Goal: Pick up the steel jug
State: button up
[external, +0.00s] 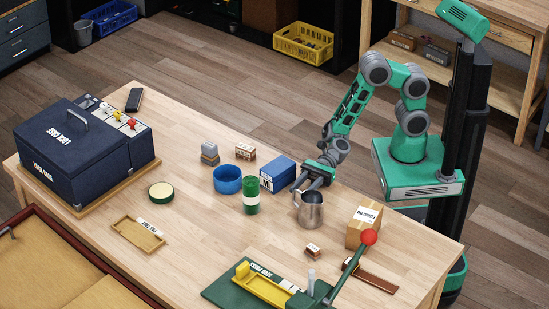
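The steel jug (310,211) stands upright on the wooden table, towards its right side, with its handle on the left. My gripper (303,186) is low over the table, just behind and slightly left of the jug's rim, near the handle. Its fingers point towards the jug. I cannot tell whether they touch it, or whether they are open or shut at this size.
A blue box (278,173) sits close left of my gripper, with a green cylinder (251,195) and blue bowl (228,180) beyond. A cardboard box (362,226) stands right of the jug. A green lever press (275,285) is in front.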

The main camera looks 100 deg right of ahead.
aim_at(294, 200)
jog(key=x, duration=0.5)
jog(key=shift+a+r, duration=0.1)
jog(key=shift+a, duration=0.25)
grip_shut()
dwell(1.0)
